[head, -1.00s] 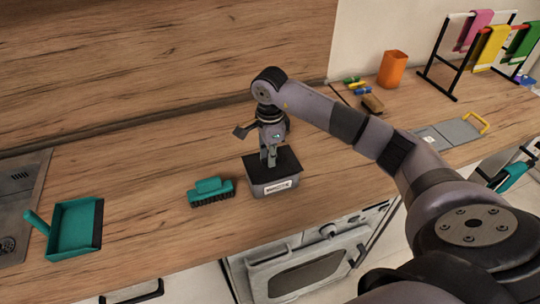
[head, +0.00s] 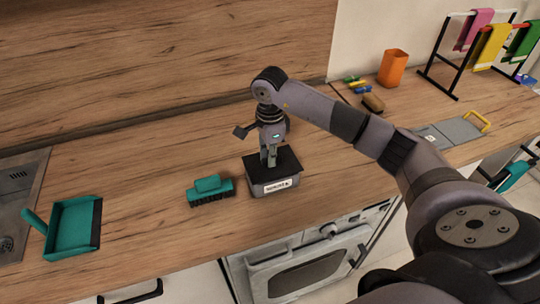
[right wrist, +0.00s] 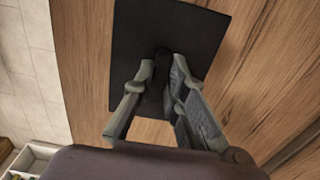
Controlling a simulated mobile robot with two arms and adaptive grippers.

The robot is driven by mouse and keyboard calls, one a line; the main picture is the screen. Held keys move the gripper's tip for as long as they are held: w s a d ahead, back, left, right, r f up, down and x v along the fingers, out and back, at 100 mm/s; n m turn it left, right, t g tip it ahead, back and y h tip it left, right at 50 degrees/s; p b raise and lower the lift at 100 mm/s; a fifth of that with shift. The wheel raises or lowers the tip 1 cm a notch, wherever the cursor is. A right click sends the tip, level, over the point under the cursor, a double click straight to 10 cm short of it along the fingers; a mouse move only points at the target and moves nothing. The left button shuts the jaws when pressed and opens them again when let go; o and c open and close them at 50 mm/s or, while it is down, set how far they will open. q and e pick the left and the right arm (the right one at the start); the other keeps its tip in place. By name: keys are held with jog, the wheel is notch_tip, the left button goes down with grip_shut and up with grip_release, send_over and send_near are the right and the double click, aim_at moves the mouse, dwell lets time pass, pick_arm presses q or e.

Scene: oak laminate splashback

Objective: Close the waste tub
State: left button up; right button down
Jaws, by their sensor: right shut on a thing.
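The waste tub (head: 256,187) is a small grey box with a white label on its front, near the counter's front edge in the head view. Its flat black lid (head: 289,159) lies over its top, and I see no clear gap between them. The lid also shows in the right wrist view (right wrist: 135,40) as a dark rectangle that hides the tub. My right gripper (head: 270,161) points down from above and is shut on the lid's small dark handle, which shows between the fingers in the right wrist view (right wrist: 157,72). My left gripper is not in view.
A teal brush (head: 210,191) lies close left of the tub. A teal dustpan (head: 75,228) lies farther left, beside the sink (head: 20,190). An orange cup (head: 393,68) and a rack with cloths (head: 455,60) stand at the back right. Counter behind the tub is clear.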

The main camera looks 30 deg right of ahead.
jog(key=shift+f, duration=0.1)
dwell(0.5)
jog(key=c, duration=1.5)
grip_release()
jog(key=shift+c, duration=0.2)
jog(key=shift+o, duration=0.6)
jog(key=o, duration=0.4)
jog(key=shift+c, duration=0.2)
jog(key=shift+r+p, duration=1.7)
jog(key=shift+r, duration=1.85)
